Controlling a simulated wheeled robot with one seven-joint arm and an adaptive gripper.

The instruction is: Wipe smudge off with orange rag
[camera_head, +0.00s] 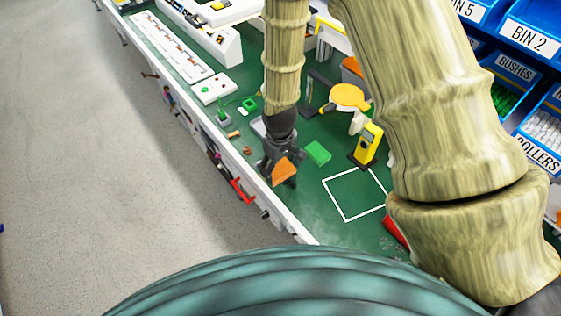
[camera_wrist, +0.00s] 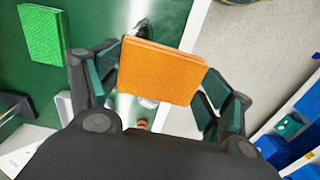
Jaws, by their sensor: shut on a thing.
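My gripper (camera_head: 279,160) is shut on the orange rag (camera_head: 284,170), a folded block-like pad, above the green bench top near its front edge. In the wrist view the rag (camera_wrist: 162,72) sits between the two fingers of my gripper (camera_wrist: 160,80), its wide face towards the camera. A faint pale haze (camera_head: 314,214) shows on the green surface left of the white outlined square (camera_head: 355,193); I cannot tell for sure that it is the smudge. The rag hides part of the surface below it in the wrist view.
A green pad (camera_head: 318,153) lies right of my gripper, and a yellow meter (camera_head: 368,143) stands beyond it. A red object (camera_head: 395,231) lies at the near right. Blue bins (camera_head: 527,40) line the right. The outlined square is empty.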

